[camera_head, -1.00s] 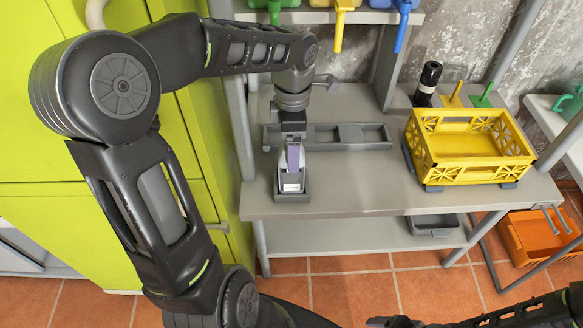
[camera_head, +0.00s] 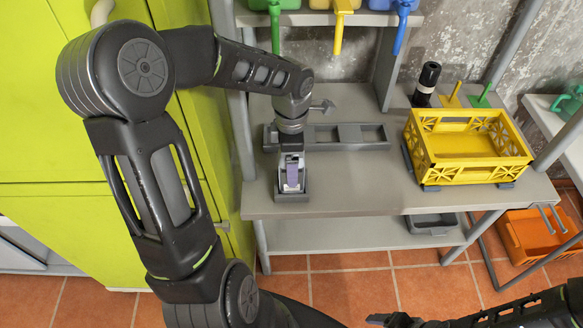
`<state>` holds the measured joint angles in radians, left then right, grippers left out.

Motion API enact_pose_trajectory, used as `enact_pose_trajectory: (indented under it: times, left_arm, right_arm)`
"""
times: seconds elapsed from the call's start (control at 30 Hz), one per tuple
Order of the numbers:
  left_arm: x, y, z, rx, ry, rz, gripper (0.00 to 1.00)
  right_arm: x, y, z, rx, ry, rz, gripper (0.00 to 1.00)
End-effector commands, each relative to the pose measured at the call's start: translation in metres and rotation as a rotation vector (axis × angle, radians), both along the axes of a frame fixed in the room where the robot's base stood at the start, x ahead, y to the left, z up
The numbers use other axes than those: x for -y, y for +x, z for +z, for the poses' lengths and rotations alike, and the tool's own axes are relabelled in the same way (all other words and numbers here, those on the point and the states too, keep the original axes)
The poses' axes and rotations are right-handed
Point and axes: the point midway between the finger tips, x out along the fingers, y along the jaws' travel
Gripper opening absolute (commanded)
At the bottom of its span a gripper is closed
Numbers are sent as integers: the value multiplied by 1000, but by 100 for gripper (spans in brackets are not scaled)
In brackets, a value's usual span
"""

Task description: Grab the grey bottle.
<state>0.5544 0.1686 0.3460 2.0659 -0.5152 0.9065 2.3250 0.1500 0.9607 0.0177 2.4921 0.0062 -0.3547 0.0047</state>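A small grey and whitish object, apparently the grey bottle (camera_head: 293,187), stands in a dark grey holder (camera_head: 292,197) at the front left of the grey workbench.
A yellow crate (camera_head: 463,178) stands on the right of the workbench (camera_head: 350,190). A black bottle (camera_head: 427,84) is behind it. A long grey tray (camera_head: 345,136) lies at the back. The bench's front middle is clear.

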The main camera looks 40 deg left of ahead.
Motion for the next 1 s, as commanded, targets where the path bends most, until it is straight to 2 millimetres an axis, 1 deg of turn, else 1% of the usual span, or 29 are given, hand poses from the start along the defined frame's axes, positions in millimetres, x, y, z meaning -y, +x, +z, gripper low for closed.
enact_pose_trajectory:
  times: [0.4, 1.0]
  left_arm:
    - [0, 0, 0, 0, 0, 0, 82]
    - [0, 0, 0, 0, 0, 0, 33]
  right_arm:
    - [0, 0, 0, 0, 0, 0, 78]
    - [0, 0, 0, 0, 0, 0, 78]
